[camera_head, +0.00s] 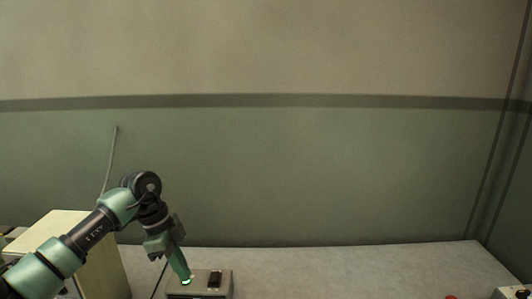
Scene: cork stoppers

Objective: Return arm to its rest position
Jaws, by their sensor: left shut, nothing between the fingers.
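My left arm comes in from the lower left in the head view, with green and black links bent at the elbow. My left gripper (182,272) points down and is shut and empty. Its tip is at the left part of a small grey box (222,291) with a dark switch on top. A green glow shows at the tip; I cannot tell whether the tip touches the box. My right gripper is not in view. No cork stoppers can be made out.
A pale box-shaped cabinet (110,275) stands behind my left arm. A red item (452,297) and a white device (512,292) show at the lower right edge. A wall stands behind.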

